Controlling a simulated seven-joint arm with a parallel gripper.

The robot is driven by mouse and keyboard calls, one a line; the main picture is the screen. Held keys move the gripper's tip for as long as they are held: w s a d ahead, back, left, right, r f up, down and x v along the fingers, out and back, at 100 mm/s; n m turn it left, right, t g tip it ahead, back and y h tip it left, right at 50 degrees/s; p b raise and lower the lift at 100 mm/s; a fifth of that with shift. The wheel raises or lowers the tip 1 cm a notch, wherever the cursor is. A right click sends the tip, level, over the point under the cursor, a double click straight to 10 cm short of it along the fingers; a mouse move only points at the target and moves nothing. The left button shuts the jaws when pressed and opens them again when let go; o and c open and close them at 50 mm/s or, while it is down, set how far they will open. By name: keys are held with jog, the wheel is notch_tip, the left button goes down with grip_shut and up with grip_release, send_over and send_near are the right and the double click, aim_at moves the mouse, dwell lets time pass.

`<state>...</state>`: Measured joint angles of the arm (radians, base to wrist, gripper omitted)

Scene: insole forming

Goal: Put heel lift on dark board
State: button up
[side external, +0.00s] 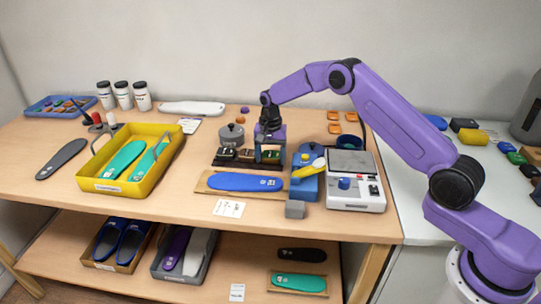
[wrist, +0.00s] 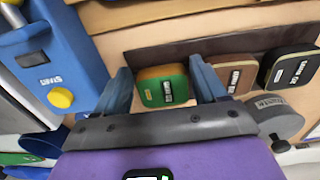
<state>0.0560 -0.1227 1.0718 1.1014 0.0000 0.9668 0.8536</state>
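My gripper (side external: 270,158) is low over a dark board (side external: 226,164) in the middle of the table. In the wrist view its two fingers (wrist: 163,90) stand apart on either side of a green-topped block (wrist: 164,86); I see a gap at its left, and its right side is very near the other finger. The block carries a label that I cannot read. A brown block (wrist: 234,76) and a black block (wrist: 291,66) sit beside it along the dark board (wrist: 190,50). I cannot tell which piece is the heel lift.
A blue insole (side external: 243,182) lies on a wooden board in front. A blue device (side external: 306,185) with a yellow top and a white scale (side external: 356,196) stand close at right. A grey lidded pot (side external: 231,134) is behind. A yellow tray (side external: 105,186) stands left.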

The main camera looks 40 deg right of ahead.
aim_at(270, 159)
notch_tip(270, 159, up, 12)
jog(key=s+a+r+n, duration=0.3)
jog(key=s+a+n, duration=0.25)
jog(key=s, duration=0.45)
jog(key=s+a+r+n, duration=0.4)
jog(key=s+a+n, duration=0.15)
jog(key=s, duration=0.55)
jog(key=s+d+f+n, duration=0.1)
jog(key=s+d+n, duration=0.1)
jog(key=s, duration=0.6)
jog(key=s+d+n, duration=0.3)
jog(key=s+n, duration=0.2)
jog(key=s, duration=0.4)
jog(key=s+d+f+n, duration=0.1)
jog(key=s+d+n, duration=0.2)
jog(key=s, duration=0.6)
jog(key=shift+s+d+f+n, duration=0.15)
jog(key=shift+s+f+n, duration=0.1)
jog(key=shift+f+n, duration=0.1)
